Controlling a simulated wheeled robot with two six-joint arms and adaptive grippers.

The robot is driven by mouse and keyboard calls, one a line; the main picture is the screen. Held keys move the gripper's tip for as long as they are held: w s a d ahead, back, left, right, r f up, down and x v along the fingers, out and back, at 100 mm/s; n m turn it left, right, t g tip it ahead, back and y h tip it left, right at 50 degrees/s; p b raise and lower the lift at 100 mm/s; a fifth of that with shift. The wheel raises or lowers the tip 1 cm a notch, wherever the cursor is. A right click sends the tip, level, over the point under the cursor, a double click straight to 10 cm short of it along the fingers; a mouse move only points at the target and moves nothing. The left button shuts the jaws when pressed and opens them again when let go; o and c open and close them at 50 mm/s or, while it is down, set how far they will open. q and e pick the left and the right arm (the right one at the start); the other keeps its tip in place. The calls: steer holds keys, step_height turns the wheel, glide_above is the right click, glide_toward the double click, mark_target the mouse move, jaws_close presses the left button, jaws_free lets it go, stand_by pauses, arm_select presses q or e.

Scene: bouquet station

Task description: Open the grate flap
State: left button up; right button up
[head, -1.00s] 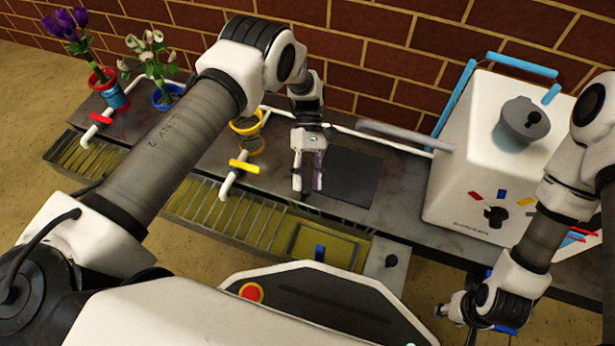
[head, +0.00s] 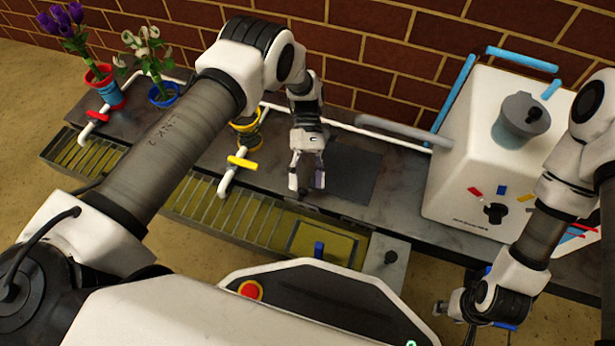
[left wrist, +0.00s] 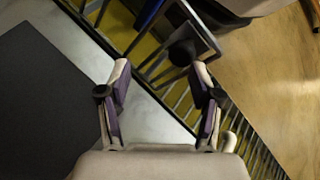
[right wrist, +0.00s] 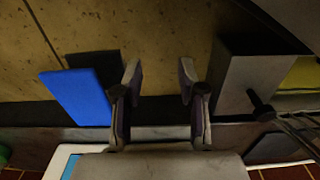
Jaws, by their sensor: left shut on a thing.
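My left gripper (head: 308,188) is above the counter behind the flap, fingers apart. In the left wrist view the fingers (left wrist: 162,80) have nothing visible between them; a dark frame with a black knob (left wrist: 183,52) shows beyond the tips. My right gripper (head: 448,308) is low at the front right; its fingers (right wrist: 158,80) are apart and empty in the right wrist view.
A grey box with a black knob (head: 391,258) stands right of the flap. A dark mat (head: 350,177) lies beside my left gripper. A white machine (head: 480,150) stands at the right. White pipes, a yellow valve (head: 243,164) and flower pots are left. A blue panel (right wrist: 78,97) is near my right gripper.

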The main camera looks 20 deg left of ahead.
arm_select(q)
steer(key=shift+w+r, duration=0.1)
arm_select(e)
steer(key=shift+r, duration=0.1)
